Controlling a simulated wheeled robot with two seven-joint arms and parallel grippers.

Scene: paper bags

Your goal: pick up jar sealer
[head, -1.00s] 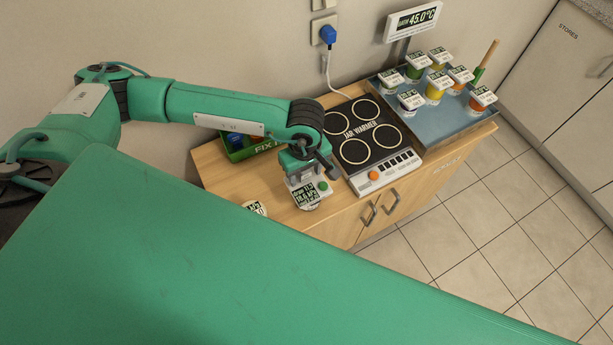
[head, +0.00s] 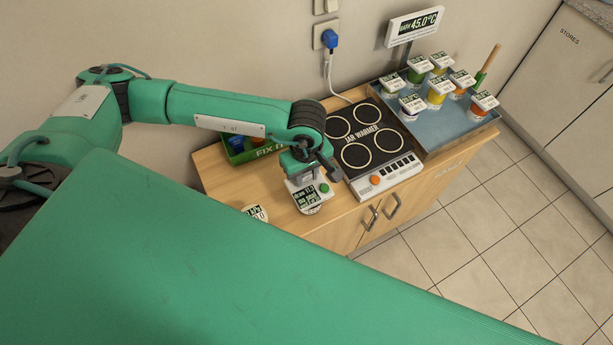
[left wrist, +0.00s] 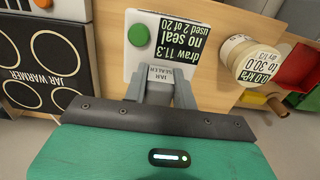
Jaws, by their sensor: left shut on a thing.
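The jar sealer (head: 309,196) is a small white device with a green button and a dark display, at the front edge of the wooden worktop. In the left wrist view, its display (left wrist: 178,40) reads "draw 11.3, no seal, used 2 of 20". My left gripper (head: 317,172) is above the sealer, with its fingers shut on the part labelled "JAR SEALER", as the left wrist view shows (left wrist: 160,80). The sealer's underside is hidden, so I cannot tell whether it touches the worktop. My right gripper is not in view.
The jar warmer (head: 368,142) stands to the right of the sealer. Beyond it, a blue tray (head: 437,127) holds several labelled jars. A round white gauge (left wrist: 243,60) lies near the sealer, and a green bin (head: 241,153) stands behind. My large green body part fills the foreground.

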